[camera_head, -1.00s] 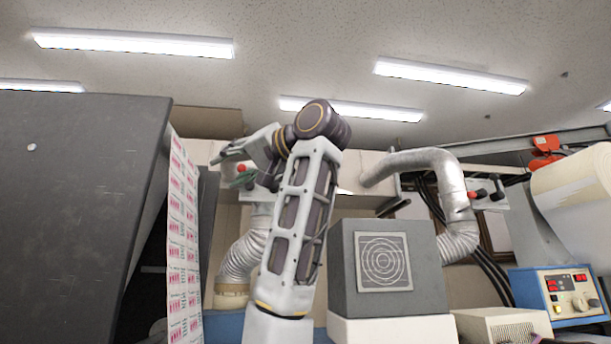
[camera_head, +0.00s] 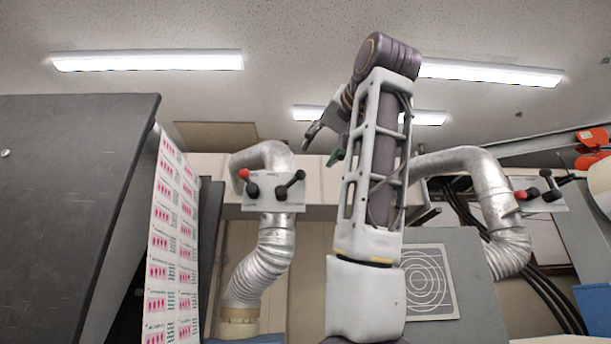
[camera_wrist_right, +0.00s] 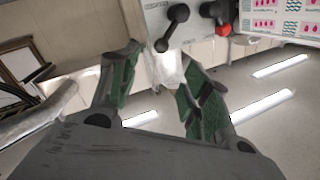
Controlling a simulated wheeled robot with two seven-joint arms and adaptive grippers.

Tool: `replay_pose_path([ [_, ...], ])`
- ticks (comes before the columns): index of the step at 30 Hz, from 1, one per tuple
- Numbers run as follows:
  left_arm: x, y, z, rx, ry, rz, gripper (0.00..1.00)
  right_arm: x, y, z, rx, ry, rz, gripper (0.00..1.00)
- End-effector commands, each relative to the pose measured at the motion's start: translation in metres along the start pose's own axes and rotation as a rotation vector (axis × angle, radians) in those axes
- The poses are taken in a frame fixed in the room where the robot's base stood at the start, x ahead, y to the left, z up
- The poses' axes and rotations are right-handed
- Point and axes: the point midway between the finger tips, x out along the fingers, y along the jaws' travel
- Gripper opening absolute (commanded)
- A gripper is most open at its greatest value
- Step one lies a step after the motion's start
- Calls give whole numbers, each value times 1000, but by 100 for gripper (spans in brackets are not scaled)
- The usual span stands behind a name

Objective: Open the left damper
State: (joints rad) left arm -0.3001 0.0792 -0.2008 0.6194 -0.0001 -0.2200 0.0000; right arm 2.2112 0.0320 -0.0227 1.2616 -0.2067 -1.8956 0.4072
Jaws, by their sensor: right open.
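The left damper is a silver duct (camera_head: 262,265) with a pale plate (camera_head: 274,204) that carries a red knob (camera_head: 244,174) and black-knobbed levers, one of them a black lever (camera_head: 290,187) on the right side. My right gripper (camera_head: 322,146) is open and empty, up and to the right of the plate in the head view. In the right wrist view, the open green-padded fingers (camera_wrist_right: 158,88) point towards the plate's edge. There, a black lever (camera_wrist_right: 172,27) and the red knob (camera_wrist_right: 211,9) show beyond the fingertips, apart from them. My left gripper is out of view.
A second duct (camera_head: 482,185) with a similar lever plate (camera_head: 540,196) stands at the right. A grey box with a circular pattern (camera_head: 428,280) is behind my right arm. A dark panel (camera_head: 70,210) and a printed web (camera_head: 172,240) fill the left.

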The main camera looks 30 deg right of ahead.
Motion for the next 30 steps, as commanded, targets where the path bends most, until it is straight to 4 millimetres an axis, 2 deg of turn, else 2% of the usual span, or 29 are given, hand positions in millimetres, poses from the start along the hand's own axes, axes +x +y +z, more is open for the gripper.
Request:
replay_pose_path([
  [8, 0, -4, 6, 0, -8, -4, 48, 2, 0, 0, 0, -1, -1, 48],
  [14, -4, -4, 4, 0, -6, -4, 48, 12, 0, 0, 0, -1, -1, 48],
  [30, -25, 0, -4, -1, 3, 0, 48, 78, -1, -1, 1, -2, 0, 48],
])
